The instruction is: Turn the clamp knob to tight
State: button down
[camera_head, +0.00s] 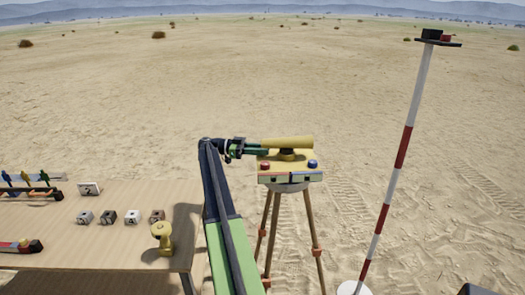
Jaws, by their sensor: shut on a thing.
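A yellow surveying instrument stands on a wooden tripod (275,225) right of the table. It has a yellow telescope tube (292,142) on top and a pale yellow body (290,167) below. A red knob (265,166) is at the body's left and a blue knob (312,163) at its right. My gripper (264,150) reaches in from the left, level, at the instrument's left side just below the tube. It is shut on a small part there, which seems to be the clamp knob; the fingers hide it, and its turn position cannot be read.
A wooden table (80,225) at left carries several small marked cubes (108,217), a yellow knobbed object (162,238), a sign (89,189) and small figures (25,180). A red-and-white pole (398,165) stands at right. Open sand lies behind.

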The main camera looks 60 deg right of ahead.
jog(key=c, duration=1.2)
grip_release()
jog(key=shift+o, duration=0.2)
